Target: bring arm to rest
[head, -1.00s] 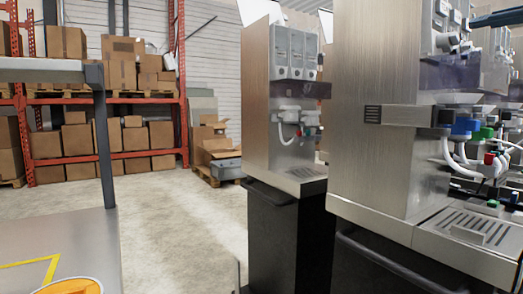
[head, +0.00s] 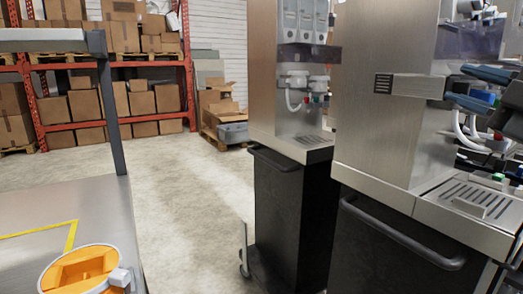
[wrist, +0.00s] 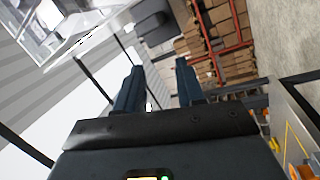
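My gripper (head: 455,84) shows at the right edge in the head view, in front of the nearer steel dispenser's nozzles. Its two dark blue fingers point left, toward the dispenser's side. In the wrist view my gripper (wrist: 159,66) has its fingers apart with nothing held between them. Whether the fingers touch the dispenser cannot be told. The rest of my arm is mostly outside the head view.
The nearer dispenser (head: 385,140) stands on a black cabinet, with a second dispenser (head: 275,85) behind it. A grey table (head: 100,205) bearing an orange round item (head: 80,272) is at left. Box-laden shelves (head: 115,60) line the back. Open floor (head: 185,200) lies between.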

